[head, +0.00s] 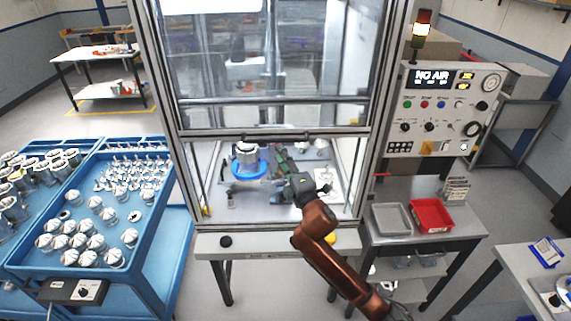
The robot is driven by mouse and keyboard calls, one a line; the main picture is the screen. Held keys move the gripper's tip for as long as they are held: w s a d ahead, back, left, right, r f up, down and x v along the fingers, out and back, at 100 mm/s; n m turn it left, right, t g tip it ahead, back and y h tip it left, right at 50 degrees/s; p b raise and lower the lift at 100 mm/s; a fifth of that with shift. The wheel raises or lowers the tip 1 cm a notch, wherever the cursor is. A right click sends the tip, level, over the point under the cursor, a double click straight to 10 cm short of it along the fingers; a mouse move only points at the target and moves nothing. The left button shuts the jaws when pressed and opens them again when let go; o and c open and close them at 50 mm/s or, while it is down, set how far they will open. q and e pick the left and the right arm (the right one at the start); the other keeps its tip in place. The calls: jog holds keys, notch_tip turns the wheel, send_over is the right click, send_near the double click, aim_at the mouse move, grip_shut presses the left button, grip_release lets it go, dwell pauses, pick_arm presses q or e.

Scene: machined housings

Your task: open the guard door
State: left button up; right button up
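The guard door (262,85) is a clear, metal-framed panel on the front of the machine cell. Its bottom rail (230,138) is raised above the worktop, with an open gap below it. My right gripper (279,160) is at the gap, just below the rail and left of the handle's middle in the picture. It looks apart from the handle; its fingers are small and dark, so their opening is unclear. My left gripper is not in view.
Inside the cell a white-metal housing (246,153) sits on a blue ring (249,171). A control panel (445,105) at the right reads "NO AIR". Blue parts trays (75,185) stand left; a side table (425,238) with grey and red trays stands right.

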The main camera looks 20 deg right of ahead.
jog(key=v, duration=0.3)
jog(key=shift+s+f, duration=0.1)
jog(key=shift+s, duration=0.3)
